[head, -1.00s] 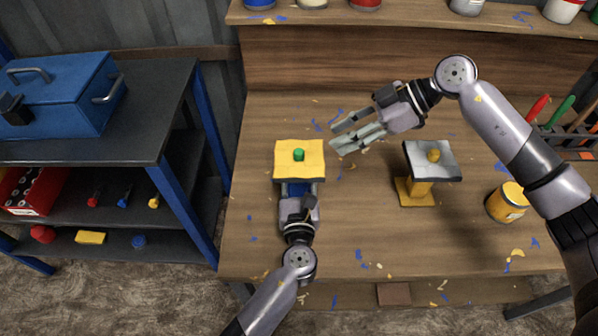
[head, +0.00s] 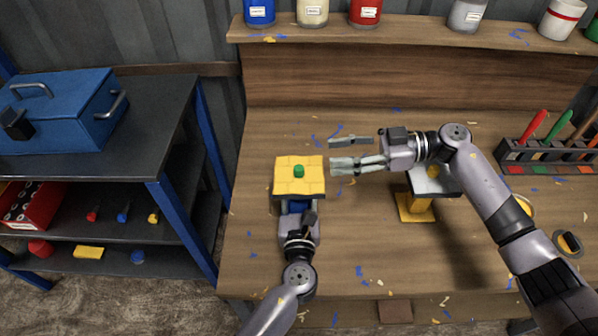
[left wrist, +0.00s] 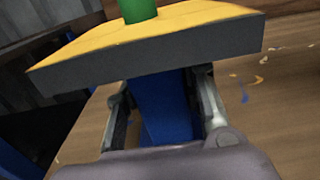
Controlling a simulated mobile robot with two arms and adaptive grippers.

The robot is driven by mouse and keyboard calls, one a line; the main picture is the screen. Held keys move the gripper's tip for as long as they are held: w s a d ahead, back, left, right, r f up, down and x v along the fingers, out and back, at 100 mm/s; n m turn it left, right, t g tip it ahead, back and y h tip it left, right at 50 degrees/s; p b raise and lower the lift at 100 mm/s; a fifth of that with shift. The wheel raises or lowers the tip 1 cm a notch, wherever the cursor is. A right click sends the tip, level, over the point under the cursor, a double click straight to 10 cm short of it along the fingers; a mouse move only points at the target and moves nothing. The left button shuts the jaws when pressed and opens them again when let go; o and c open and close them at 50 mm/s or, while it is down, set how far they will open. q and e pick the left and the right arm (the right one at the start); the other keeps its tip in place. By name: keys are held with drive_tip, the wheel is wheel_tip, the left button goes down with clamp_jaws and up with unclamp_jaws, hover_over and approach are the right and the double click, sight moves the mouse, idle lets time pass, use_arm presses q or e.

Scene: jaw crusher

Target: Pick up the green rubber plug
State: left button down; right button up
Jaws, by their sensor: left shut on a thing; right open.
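The green rubber plug (head: 299,171) stands upright on the yellow top plate (head: 284,186) of a blue-posted piece. In the left wrist view, the plug's lower part (left wrist: 138,10) shows at the top edge. My left gripper (head: 297,207) is under the plate, shut on the blue post (left wrist: 164,105), with a finger on each side of it. My right gripper (head: 336,154) is open and empty. Its fingers point left, to the right of the plug and apart from it in the picture.
A grey-topped yellow stand (head: 416,206) is partly hidden behind my right arm. A tool rack (head: 545,155) stands at the right. Cans line the back shelf (head: 420,35). A blue toolbox (head: 62,115) sits on the left bench. The wooden table's front middle is mostly clear.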

sight(306, 175)
drive_tip(key=shift+a+f, duration=0.7)
drive_tip(key=shift+a, duration=0.55)
drive_tip(key=shift+a+f, duration=0.75)
drive_tip(key=shift+a, duration=0.5)
drive_tip(key=shift+a+f, duration=0.7)
drive_tip(key=shift+a, duration=0.55)
drive_tip(key=shift+f, duration=0.1)
drive_tip(key=shift+c, duration=0.2)
